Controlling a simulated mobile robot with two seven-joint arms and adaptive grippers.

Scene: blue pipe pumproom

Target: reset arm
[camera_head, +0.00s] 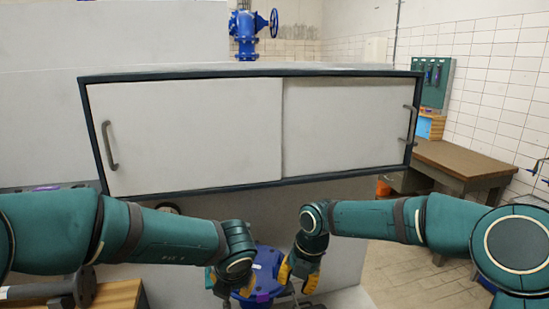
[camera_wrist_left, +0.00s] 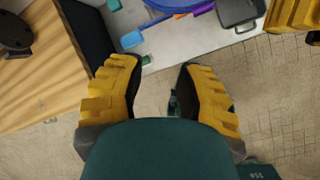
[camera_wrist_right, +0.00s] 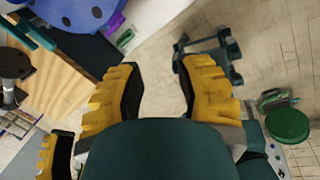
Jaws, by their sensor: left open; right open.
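My left gripper (camera_head: 217,282) hangs low in the middle of the head view, its arm coming in from the left. Its yellow fingers (camera_wrist_left: 158,92) are apart with nothing between them in the left wrist view. My right gripper (camera_head: 298,276) hangs just right of it, and its fingers (camera_wrist_right: 158,92) are also apart and empty in the right wrist view. The two grippers are close together, with a blue pipe flange (camera_head: 262,278) showing between them. Both forearms lie below the cabinet; the fingertips are only partly visible in the head view.
A wide white cabinet (camera_head: 190,135) with two sliding doors and a dark frame stands in front, above both arms. A wooden table (camera_head: 465,160) stands at the right. A wooden surface (camera_wrist_left: 40,75) and tiled floor (camera_wrist_left: 275,110) lie below. A blue valve (camera_head: 246,30) rises behind the cabinet.

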